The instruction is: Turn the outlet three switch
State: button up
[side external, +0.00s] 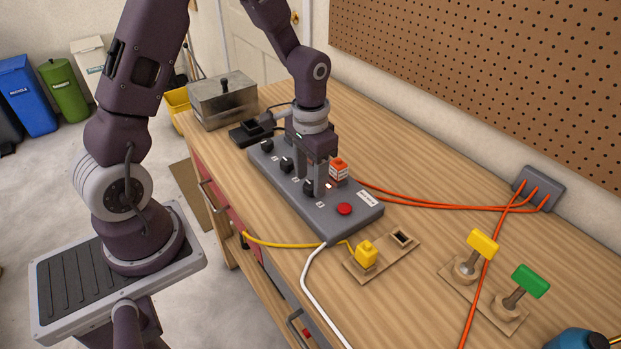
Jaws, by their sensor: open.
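The grey control box (352,222) lies on the wooden workbench, with a row of black knob switches along its top. The outlet three switch (308,188) is the black knob nearest the red button, beside a white mark. My gripper (310,184) points straight down over this knob. Its fingers are open and reach down around or right beside the knob; I cannot tell whether they touch it. The fingers partly hide the knob, so its exact turn angle is unclear. The other two knobs, the middle one (287,165) and the far one (267,146), are uncovered.
A red button (344,209) and an orange plug (339,170) sit close to my gripper. A metal box (223,101) stands behind. Yellow plug (366,253), yellow lever (482,243) and green lever (530,281) are at right. Orange cables (440,206) cross the bench.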

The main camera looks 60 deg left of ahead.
aim_at(310, 185)
notch_tip(310, 185, up, 6)
jog(key=shift+r, duration=0.1)
jog(key=shift+r, duration=0.2)
jog(key=s+d+r+t, duration=0.2)
jog(key=s+r, duration=0.5)
jog(key=s, duration=0.2)
jog(key=s+d+r+t, duration=0.3)
jog(key=s+r, duration=0.4)
jog(key=s, duration=0.2)
jog(key=shift+s+d+r+t, duration=0.15)
jog(key=shift+s+d+t, duration=0.05)
jog(key=shift+d+t, duration=0.15)
